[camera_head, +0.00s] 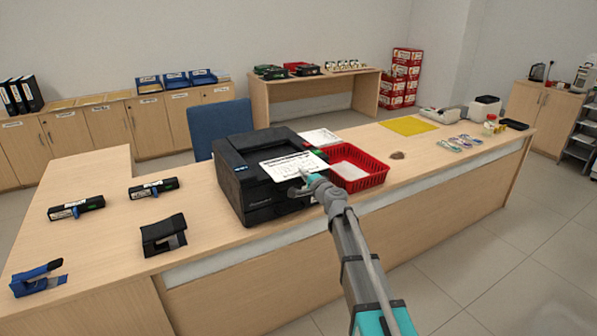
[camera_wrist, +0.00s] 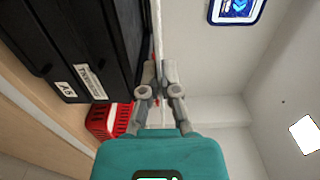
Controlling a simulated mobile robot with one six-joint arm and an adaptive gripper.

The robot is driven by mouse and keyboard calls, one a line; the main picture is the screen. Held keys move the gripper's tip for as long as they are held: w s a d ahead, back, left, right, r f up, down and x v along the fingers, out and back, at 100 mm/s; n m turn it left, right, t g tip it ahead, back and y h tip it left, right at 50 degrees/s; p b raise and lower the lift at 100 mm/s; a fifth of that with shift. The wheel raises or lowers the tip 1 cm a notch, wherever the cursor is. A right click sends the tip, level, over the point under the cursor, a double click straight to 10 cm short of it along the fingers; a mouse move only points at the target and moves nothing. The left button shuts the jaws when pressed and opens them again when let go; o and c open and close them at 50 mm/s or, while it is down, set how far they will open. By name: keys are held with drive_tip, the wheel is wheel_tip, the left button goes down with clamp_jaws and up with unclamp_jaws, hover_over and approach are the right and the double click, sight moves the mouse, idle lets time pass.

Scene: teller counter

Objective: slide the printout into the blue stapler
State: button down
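The printout (camera_head: 290,164), a white printed sheet, lies level at the top front of the black printer (camera_head: 262,205). My gripper (camera_head: 304,184) is at the sheet's near right edge, in front of the printer. In the wrist view the sheet shows edge-on as a thin white strip (camera_wrist: 156,28) running between the fingertips of my gripper (camera_wrist: 158,72), which look closed on it. The blue stapler (camera_head: 38,280) is on the counter at the far lower left, well away from my gripper. Its opening is too small to make out.
A black desk device (camera_head: 163,235) and two dark labelled items (camera_head: 76,208) (camera_head: 154,188) stand between stapler and printer. A red basket (camera_head: 357,168) is right of the printer, with a yellow sheet (camera_head: 408,126) beyond. The counter around the stapler has bare room.

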drive_tip(key=s+d, duration=0.1)
drive_tip(key=s+d+r+p, duration=0.1)
drive_tip(key=s, duration=0.2)
drive_tip(key=shift+d+r, duration=0.4)
wheel_tip(320, 180, up, 7)
drive_tip(key=p, duration=0.7)
drive_tip(key=shift+f, duration=0.2)
drive_tip(key=shift+a, duration=0.1)
